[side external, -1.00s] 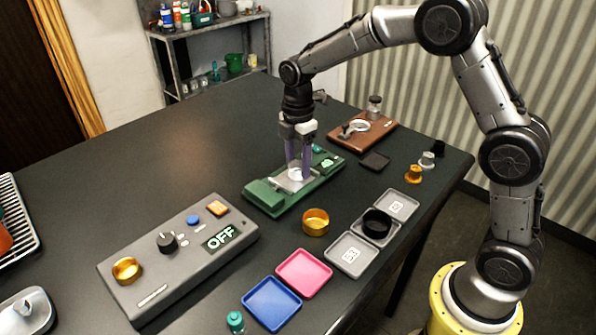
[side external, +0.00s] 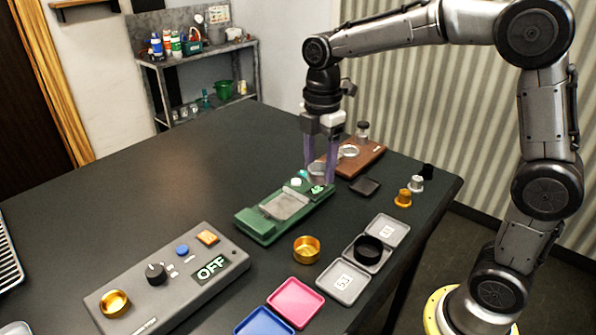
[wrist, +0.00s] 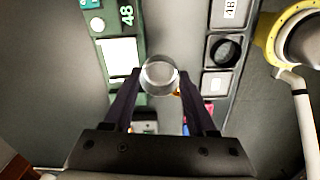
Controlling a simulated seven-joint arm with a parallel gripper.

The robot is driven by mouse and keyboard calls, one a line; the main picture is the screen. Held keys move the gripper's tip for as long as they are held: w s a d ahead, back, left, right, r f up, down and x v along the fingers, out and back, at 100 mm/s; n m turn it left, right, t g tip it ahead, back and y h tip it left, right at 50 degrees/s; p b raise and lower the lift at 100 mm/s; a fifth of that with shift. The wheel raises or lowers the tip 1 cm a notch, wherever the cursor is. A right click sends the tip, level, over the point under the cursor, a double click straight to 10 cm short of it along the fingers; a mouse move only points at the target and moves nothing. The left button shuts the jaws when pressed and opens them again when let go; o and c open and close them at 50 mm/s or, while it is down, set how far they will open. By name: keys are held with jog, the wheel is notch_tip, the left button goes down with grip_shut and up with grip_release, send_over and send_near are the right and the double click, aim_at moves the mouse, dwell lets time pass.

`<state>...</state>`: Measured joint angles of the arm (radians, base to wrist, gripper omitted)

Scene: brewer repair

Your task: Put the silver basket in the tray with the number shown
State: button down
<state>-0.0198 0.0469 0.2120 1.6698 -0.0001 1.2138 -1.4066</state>
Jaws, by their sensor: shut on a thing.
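My gripper (side external: 319,180) is shut on the silver basket, above the display end of the green scale. In the wrist view the round silver basket (wrist: 159,75) sits between the fingertips; in the side view the fingers mostly hide it. The green scale (side external: 258,228) has a bare pale plate, and its display (wrist: 126,15) appears to read 48 in the wrist view. A near grey tray (side external: 343,282) and a far grey tray (side external: 387,229) carry number labels. The far tray's label (wrist: 230,10) looks like 48 or 46. The grey tray between them holds a black basket (side external: 369,249).
A gold basket (side external: 307,249) stands between the scale and trays. A grey control box (side external: 165,285) reads OFF and holds another gold basket (side external: 115,303). Pink (side external: 295,302) and blue trays lie at the front. A brown board (side external: 360,158) and small capsules stand at right.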

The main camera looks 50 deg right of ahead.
jog(key=s+d+r+m, duration=0.1)
jog(key=s+d+m, duration=0.15)
jog(key=s, duration=1.15)
jog(key=s+d+m, duration=0.1)
jog(key=s+m, duration=0.2)
jog(key=s, duration=1)
send_near(387, 232)
jog(key=shift+s+a+f+m, duration=0.25)
jog(key=shift+s+f, duration=0.35)
jog(key=shift+s, duration=0.1)
jog(key=shift+w+d+f, duration=0.1)
jog(key=shift+w+f, duration=0.25)
jog(key=shift+f, duration=0.05)
jog(key=shift+w+d+f, duration=0.1)
jog(key=shift+w+f, duration=0.1)
jog(key=shift+f, duration=0.8)
jog(key=shift+w+f, duration=0.15)
jog(key=shift+f, duration=0.8)
jog(key=shift+f, duration=0.15)
